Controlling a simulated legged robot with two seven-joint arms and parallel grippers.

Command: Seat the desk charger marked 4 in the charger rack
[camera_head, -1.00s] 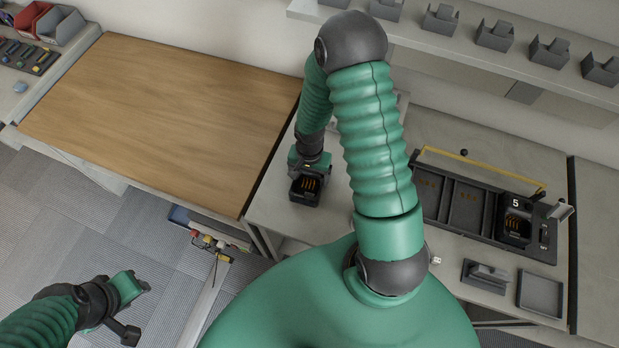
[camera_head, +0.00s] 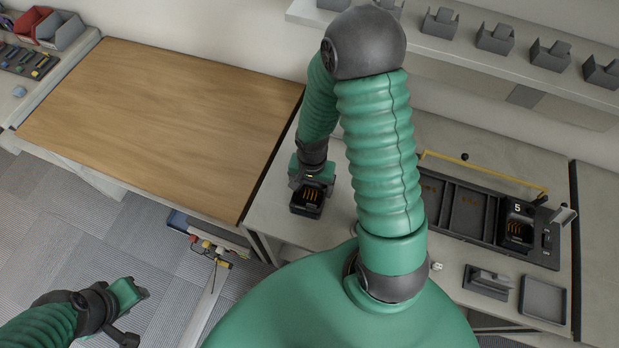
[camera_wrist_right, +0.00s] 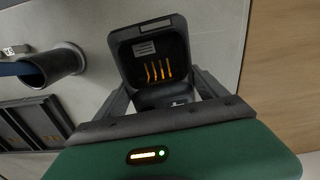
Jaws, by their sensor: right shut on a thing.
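A black desk charger (camera_head: 306,209) with copper contacts in its pocket is in my right gripper (camera_head: 311,187), above the grey bench left of the rack. In the right wrist view the charger (camera_wrist_right: 157,52) sits between the two fingers of the right gripper (camera_wrist_right: 165,93); I cannot read a number on it. The dark charger rack (camera_head: 487,216) lies on the bench at the right. A charger marked 5 (camera_head: 517,232) sits in its right part, and bays to its left are empty; my arm hides the rack's left end. My left gripper (camera_head: 127,308) hangs over the floor at lower left, its fingers unclear.
A yellow bar (camera_head: 485,171) runs along the rack's back. A dark holder (camera_head: 487,281) and an empty grey tray (camera_head: 543,298) lie in front. A shelf (camera_head: 465,56) with several grey stands is behind. The wooden table (camera_head: 150,120) at left is clear.

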